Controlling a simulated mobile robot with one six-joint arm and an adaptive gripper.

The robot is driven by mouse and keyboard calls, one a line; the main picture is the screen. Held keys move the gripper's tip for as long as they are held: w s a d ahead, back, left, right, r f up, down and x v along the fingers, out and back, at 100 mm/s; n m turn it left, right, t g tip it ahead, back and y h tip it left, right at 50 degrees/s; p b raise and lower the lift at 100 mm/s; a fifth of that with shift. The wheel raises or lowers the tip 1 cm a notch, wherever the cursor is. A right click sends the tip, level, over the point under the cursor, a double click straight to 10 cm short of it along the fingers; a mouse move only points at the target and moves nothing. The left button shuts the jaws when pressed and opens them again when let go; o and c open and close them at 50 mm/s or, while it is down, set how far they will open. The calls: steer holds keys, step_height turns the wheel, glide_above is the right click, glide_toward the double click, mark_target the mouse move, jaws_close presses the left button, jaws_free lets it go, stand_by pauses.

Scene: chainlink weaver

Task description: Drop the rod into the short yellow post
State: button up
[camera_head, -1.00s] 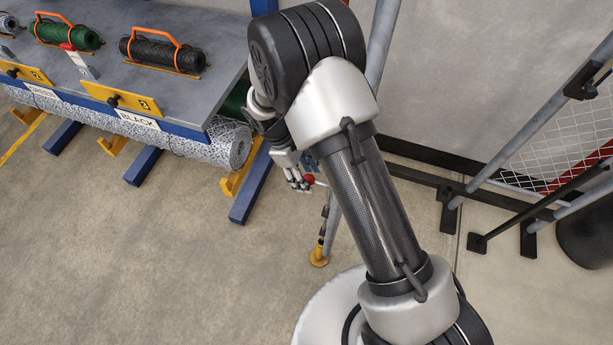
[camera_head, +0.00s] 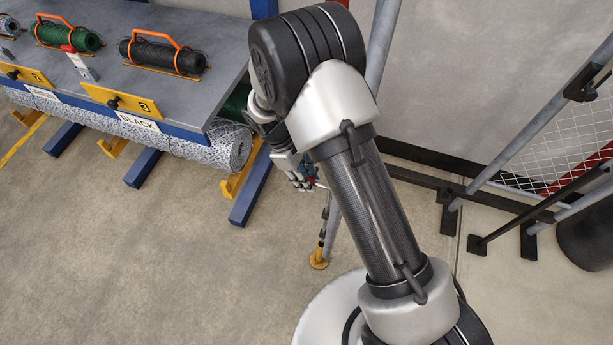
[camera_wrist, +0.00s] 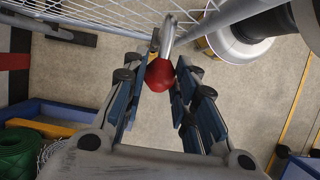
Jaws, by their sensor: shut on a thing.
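The rod's red ball knob (camera_wrist: 160,74) sits between the fingertips of my gripper (camera_wrist: 158,82) in the wrist view, with a bent grey metal part (camera_wrist: 167,35) running away beyond it. My gripper is shut on the rod at this knob. In the head view my gripper (camera_head: 300,174) hangs below my arm, and only a little red and a thin pale bit of the rod show beside the fingers. The short yellow post (camera_head: 319,257) stands on the floor just below and right of my gripper. I cannot tell whether the rod's lower end is in it.
A grey bench (camera_head: 215,80) with wire rolls, including a black roll (camera_head: 160,54), stands at upper left, with a mesh roll (camera_head: 225,146) and blue legs beneath. A slanted grey pole passes behind my arm. Fence frames stand at right. The floor at lower left is clear.

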jaws_close()
step_height(320, 180, down, 8)
steer(key=b, duration=0.3)
steer(key=shift+f+b, duration=0.15)
steer(key=shift+b, duration=0.25)
steer(key=o, duration=0.8)
jaws_free()
steer(key=shift+f, duration=0.1)
steer(key=shift+o, duration=1.4)
steer(key=v, duration=1.2)
